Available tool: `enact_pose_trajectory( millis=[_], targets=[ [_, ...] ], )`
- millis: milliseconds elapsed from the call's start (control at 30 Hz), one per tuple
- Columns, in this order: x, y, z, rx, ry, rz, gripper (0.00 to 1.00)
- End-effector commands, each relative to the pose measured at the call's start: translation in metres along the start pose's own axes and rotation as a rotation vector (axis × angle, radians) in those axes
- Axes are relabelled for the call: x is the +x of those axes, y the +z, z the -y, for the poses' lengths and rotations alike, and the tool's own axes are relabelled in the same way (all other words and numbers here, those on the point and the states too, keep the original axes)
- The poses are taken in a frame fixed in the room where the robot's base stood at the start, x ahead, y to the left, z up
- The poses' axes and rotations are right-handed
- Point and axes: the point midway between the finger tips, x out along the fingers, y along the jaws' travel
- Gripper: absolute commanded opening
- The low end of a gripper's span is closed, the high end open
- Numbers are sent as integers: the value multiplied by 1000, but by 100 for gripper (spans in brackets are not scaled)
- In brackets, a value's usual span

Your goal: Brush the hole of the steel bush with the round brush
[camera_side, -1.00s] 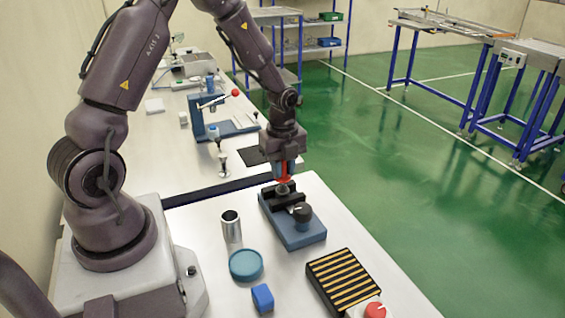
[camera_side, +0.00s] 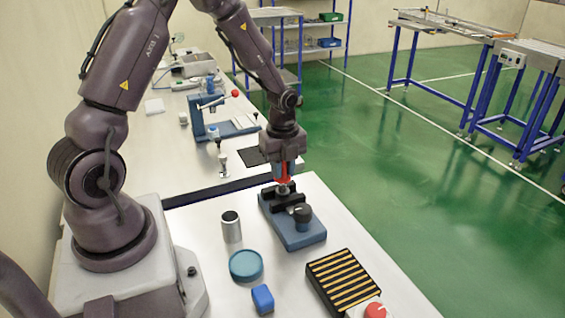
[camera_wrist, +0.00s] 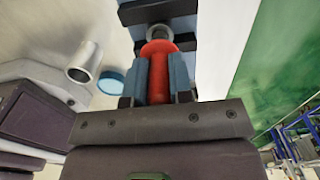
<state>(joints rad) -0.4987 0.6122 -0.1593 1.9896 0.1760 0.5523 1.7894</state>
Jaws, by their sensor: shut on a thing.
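My gripper (camera_side: 285,169) is shut on the red handle of the round brush (camera_side: 284,180), which points down. In the wrist view the red handle (camera_wrist: 160,80) sits between the blue-grey fingers. The steel bush (camera_wrist: 158,32) shows as a grey ring just past the handle's flange, between the black jaws of a blue vice (camera_side: 305,238). In the side view the brush is upright directly over the bush. The bristles are hidden, so I cannot tell how deep they are in the hole.
A steel cylinder (camera_side: 231,230), a round blue dish (camera_side: 246,266) and a blue block (camera_side: 262,298) stand left of the vice. A black-and-yellow striped slatted block (camera_side: 343,280) and a red button (camera_side: 375,310) are at front right. A blue press (camera_side: 215,118) stands behind.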

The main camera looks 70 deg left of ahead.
Motion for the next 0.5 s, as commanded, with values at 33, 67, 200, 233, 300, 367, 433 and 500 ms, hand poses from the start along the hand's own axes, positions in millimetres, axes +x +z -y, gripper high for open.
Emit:
enact_pose_trajectory(
  millis=[33,67,200,233,300,367,433,500],
  targets=[
    [0,0,0,0,-1,0,0],
    [-1,0,0,0,-1,1,0],
    [-6,0,0,-1,-2,0,0],
    [-8,0,0,-1,-2,0,0],
    [-12,0,0,-1,-2,0,0],
    [-16,0,0,-1,-3,1,0],
    [-19,0,0,0,-1,0,0],
    [-20,0,0,0,0,0,0]
  ],
)
